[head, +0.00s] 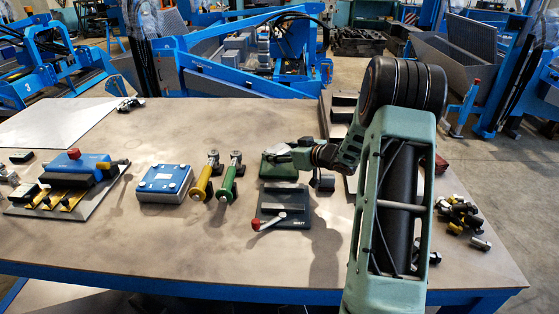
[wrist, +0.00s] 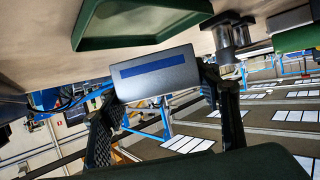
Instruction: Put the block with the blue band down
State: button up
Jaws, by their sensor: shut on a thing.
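The block with the blue band (wrist: 155,75) is a grey block with a dark blue stripe along the face toward the wrist camera. My gripper (wrist: 163,95) is shut on it, with one black finger at each side. In the wrist view a green tray-like frame (wrist: 140,42) lies close beside the block; I cannot tell whether they touch. In the head view my gripper (head: 283,150) is low over the table, at a green tray (head: 280,170). The block cannot be made out clearly there.
A dark green plate with a red-knobbed lever (head: 283,210) lies in front of the tray. Green (head: 228,180) and yellow (head: 202,183) handled tools and a blue-topped box (head: 165,183) stand left. Loose bolts (head: 462,215) lie right. The table's front strip (head: 200,245) is clear.

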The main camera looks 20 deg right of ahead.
jog(key=shift+w+d+f, duration=0.15)
jog(key=shift+w+f, duration=0.1)
jog(key=shift+f, duration=1.55)
jog(key=shift+f, duration=0.2)
jog(key=o, duration=1.6)
jog(key=shift+o, duration=0.2)
